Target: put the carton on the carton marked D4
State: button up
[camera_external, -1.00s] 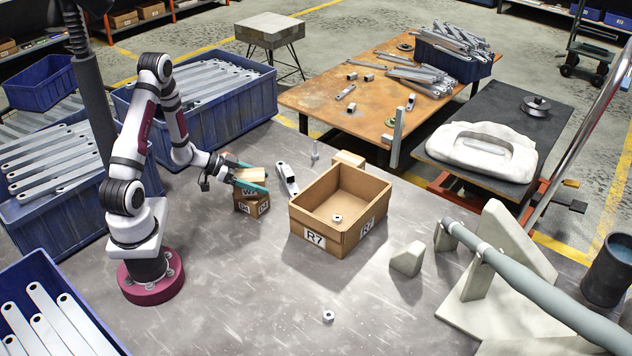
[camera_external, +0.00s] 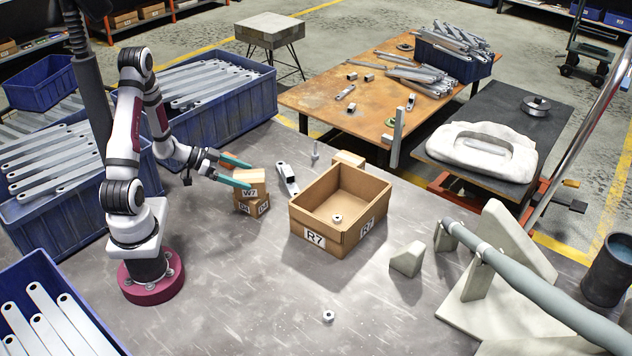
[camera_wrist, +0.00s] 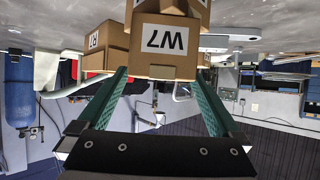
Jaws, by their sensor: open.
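The carton marked W7 (camera_external: 257,180) is a small brown box sitting on top of the carton marked D4 (camera_external: 251,208), roughly squared on it. The D4 carton stands on the grey table, left of the big open box. My gripper (camera_external: 250,176) is open, its teal fingers pointing right at the W7 carton from its left. In the wrist view, which is upside down, the W7 carton (camera_wrist: 166,45) lies just beyond the open fingertips, with nothing between the fingers. Part of the D4 carton seems to show at that view's top edge.
An open box marked R7 (camera_external: 323,241) with a nut inside stands to the right. A metal link (camera_external: 287,179) lies between it and the cartons. A grey block (camera_external: 407,259) and a nut (camera_external: 328,316) are farther off. The table in front is clear.

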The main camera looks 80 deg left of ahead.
jog(key=v, duration=0.6)
jog(key=shift+s, duration=0.35)
jog(key=shift+r, duration=0.15)
